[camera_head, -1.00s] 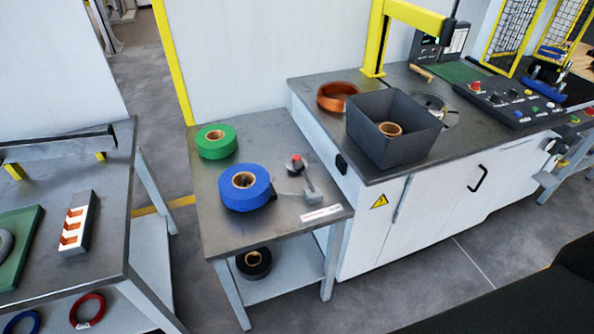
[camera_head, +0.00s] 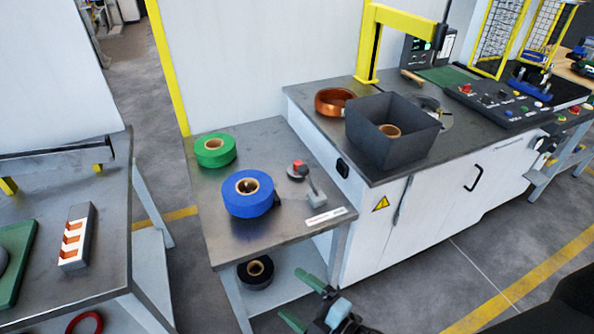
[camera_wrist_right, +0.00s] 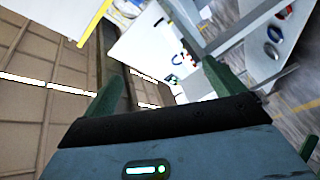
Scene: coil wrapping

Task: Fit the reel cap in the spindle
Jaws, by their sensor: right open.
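A small dark round piece with a red knob (camera_head: 297,171), which may be the reel cap, sits on the side table (camera_head: 225,245) behind a small grey block with a lever (camera_head: 315,193). A pale round disc (camera_head: 440,117), which may be the spindle's place, shows on the machine top, partly hidden by the dark bin. My right gripper (camera_head: 291,294) is open and empty, with green fingers apart, low in front of the side table and well away from the knobbed piece. Its fingers also show in the right wrist view (camera_wrist_right: 160,80). My left gripper is not in view.
Blue (camera_head: 248,194) and green (camera_head: 214,150) tape rolls lie on the side table, with a black roll (camera_head: 256,270) on its lower shelf. A dark bin (camera_head: 385,150) holding a brown ring and a copper coil (camera_head: 334,101) stand on the machine top. A yellow post (camera_head: 368,50) rises behind.

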